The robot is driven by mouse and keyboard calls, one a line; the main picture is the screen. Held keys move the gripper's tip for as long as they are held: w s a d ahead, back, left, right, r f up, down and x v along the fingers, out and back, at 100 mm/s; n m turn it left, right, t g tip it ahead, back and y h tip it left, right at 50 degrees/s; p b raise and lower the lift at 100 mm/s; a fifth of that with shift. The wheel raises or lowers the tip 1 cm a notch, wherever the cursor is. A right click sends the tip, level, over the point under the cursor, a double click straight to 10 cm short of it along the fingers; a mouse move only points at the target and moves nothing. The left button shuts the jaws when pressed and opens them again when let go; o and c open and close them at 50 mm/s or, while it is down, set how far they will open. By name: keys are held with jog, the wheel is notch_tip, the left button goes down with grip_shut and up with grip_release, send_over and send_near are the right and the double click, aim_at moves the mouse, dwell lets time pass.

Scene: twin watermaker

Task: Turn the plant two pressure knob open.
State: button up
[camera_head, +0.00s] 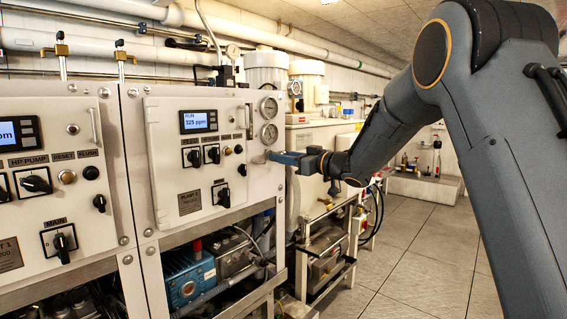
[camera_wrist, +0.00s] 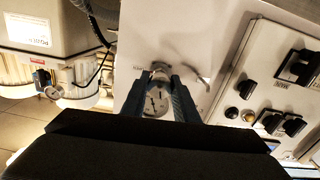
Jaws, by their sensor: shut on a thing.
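The plant two panel (camera_head: 165,150) is the white cabinet face on the right in the head view, with a lit display reading 325 ppm. My gripper (camera_head: 271,156) reaches it from the right, at its right edge below two round gauges. In the wrist view my gripper (camera_wrist: 159,76) has its two dark fingers shut on the pressure knob (camera_wrist: 160,66), a small pale metallic piece at the fingertips. The fingers hide much of the knob, and how far it is turned cannot be told. In the head view the gripper hides it.
A pressure gauge (camera_wrist: 157,103) shows between my fingers in the wrist view. Black switches (camera_head: 213,155) and a panel handle (camera_head: 249,122) are left of my gripper. Plant one's panel (camera_head: 60,200) stands at far left. The tiled floor (camera_head: 430,255) is clear at right.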

jog(key=n+b, duration=0.4)
jog(key=n, duration=0.2)
jog(key=shift+n, duration=0.3)
jog(key=n+b, duration=0.5)
jog(key=shift+a+f, duration=0.1)
jog(key=n+b, duration=0.6)
jog(key=shift+f+n, duration=0.1)
jog(key=shift+n, duration=0.3)
jog(key=n+b, duration=0.5)
jog(key=b, duration=0.1)
jog(key=shift+s+n, duration=0.1)
jog(key=shift+n, duration=0.3)
jog(key=o, duration=1.1)
